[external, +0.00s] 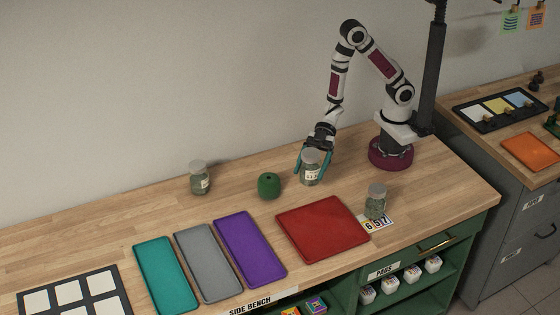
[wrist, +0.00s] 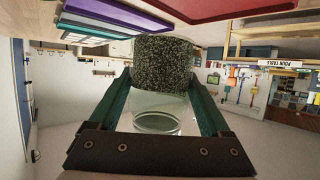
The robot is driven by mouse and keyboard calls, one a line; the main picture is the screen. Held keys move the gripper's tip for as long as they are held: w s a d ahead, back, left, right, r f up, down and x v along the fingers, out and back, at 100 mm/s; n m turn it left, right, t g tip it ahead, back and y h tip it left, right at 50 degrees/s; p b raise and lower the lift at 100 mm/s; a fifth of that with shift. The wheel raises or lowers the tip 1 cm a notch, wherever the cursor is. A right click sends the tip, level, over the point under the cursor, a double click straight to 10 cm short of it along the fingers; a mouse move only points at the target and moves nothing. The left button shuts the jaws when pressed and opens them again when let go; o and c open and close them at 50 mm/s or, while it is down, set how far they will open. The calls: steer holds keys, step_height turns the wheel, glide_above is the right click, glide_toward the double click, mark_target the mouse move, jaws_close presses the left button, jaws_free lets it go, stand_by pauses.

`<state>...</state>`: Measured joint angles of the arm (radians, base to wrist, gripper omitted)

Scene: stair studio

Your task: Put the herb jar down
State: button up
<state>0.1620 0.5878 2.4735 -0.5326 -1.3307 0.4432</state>
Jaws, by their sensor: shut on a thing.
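A glass herb jar (external: 311,177) with a pale label and dark green contents stands upright between the teal fingers of my gripper (external: 312,166). My gripper is shut on it from above, near the back of the wooden bench, behind the red mat. Its base is at or very close to the bench top; I cannot tell whether it touches. In the wrist view the jar (wrist: 162,62) fills the space between both fingers, with herbs in its far part and clear glass nearer the palm. The fingers hide part of its sides.
A second jar (external: 199,180) stands at the back left and a third (external: 376,203) at the right by a number card (external: 378,224). A green round object (external: 269,185) sits left of my gripper. Red (external: 322,228), purple (external: 250,250), grey (external: 208,262) and teal (external: 165,274) mats or trays lie empty in front.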

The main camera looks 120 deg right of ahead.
steer(key=shift+w+d+r, duration=0.1)
steer(key=shift+d+r, duration=0.1)
steer(key=shift+d, duration=0.2)
steer(key=w+d+m+h, duration=0.1)
steer(key=w+d, duration=0.2)
steer(key=w+d+m+t+h, duration=0.1)
steer(key=w+d, duration=0.2)
steer(key=w+d+f+m+t+h, duration=0.1)
steer(key=w+d, duration=0.2)
steer(key=shift+f+h, duration=0.1)
steer(key=shift+h, duration=0.3)
steer(key=w+d+m+t+h, duration=0.1)
steer(key=w+d+m+h, duration=0.5)
steer(key=d, duration=0.6)
steer(key=shift+n+y, duration=0.4)
steer(key=shift+y, duration=0.1)
steer(key=f, duration=0.3)
steer(key=w+d+f, duration=0.1)
steer(key=f, duration=0.5)
steer(key=shift+w+d+f, duration=0.2)
steer(key=shift+w+f, duration=0.1)
steer(key=shift+f, duration=0.2)
steer(key=o, duration=1.5)
steer(key=shift+f, duration=0.15)
